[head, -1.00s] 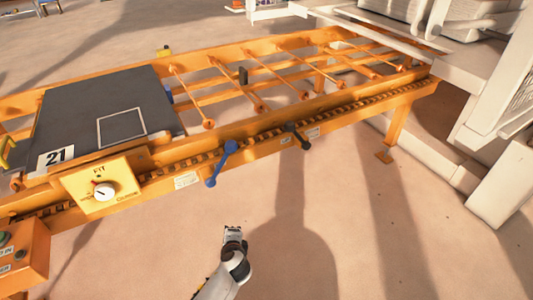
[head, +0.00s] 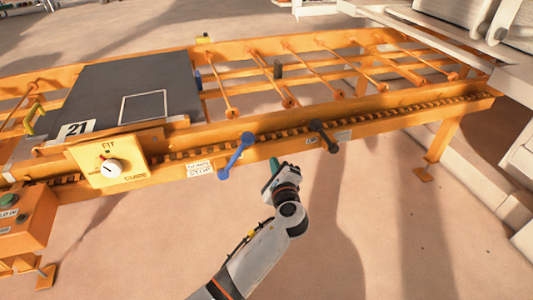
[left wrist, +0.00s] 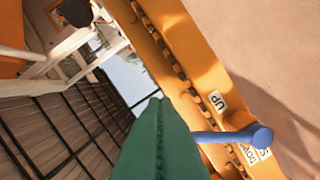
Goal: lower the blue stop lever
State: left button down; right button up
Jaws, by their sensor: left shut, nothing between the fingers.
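The blue stop lever (head: 235,156) is on the front rail of the orange roller frame. In the head view it slants from its pivot down and left to a round knob. My left gripper (head: 274,165) is just right of the lever, in front of the rail. Its green fingers are shut and empty, and seem apart from the lever. In the left wrist view the blue lever (left wrist: 228,137) sticks out to the right of the green fingers (left wrist: 157,115), which hide its inner end. An UP label and a partly hidden DOWN label are by it. My right gripper is not in view.
A black lever (head: 324,136) is on the same rail, right of my left gripper.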

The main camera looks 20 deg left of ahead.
pick_arm(q)
jog(key=w+a+r+b, duration=0.1)
jog(key=w+a, duration=0.5)
jog(key=shift+a, duration=0.25)
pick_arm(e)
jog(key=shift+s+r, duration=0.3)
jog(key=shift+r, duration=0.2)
pick_arm(q)
jog(key=shift+r, duration=0.1)
